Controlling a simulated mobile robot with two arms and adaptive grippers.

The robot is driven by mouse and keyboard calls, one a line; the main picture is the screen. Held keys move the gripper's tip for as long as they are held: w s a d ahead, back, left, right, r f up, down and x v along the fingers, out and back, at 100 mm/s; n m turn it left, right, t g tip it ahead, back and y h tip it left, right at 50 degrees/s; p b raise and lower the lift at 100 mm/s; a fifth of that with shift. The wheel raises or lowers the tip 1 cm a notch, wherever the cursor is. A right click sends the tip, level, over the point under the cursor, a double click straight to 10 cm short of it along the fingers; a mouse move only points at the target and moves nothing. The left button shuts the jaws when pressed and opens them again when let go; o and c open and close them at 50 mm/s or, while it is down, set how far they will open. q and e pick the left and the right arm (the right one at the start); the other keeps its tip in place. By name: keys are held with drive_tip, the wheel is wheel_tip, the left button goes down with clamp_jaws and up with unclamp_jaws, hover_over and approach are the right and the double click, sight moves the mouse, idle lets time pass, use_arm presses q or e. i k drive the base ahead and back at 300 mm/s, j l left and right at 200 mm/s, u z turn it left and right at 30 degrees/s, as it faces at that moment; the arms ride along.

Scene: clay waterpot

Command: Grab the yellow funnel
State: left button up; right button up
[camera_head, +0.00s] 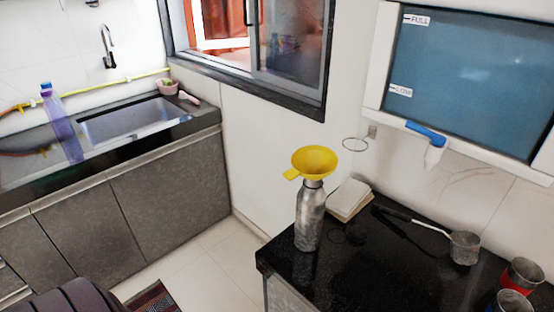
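The yellow funnel (315,161) sits in the mouth of a silver metal bottle (311,217), wide side up, with a small tab sticking out to its left. The bottle stands upright near the left front part of the black counter (340,282). Neither of my grippers shows in the head view.
A white block-like object (349,199) lies behind the bottle. A long-handled metal pot (464,248) and two cups (523,273) (513,302) stand to the right. A blue tap (426,133) hangs above. The sink counter (199,124) is across the floor at left.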

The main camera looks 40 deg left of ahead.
sight(312, 162)
drive_tip(key=u, duration=0.85)
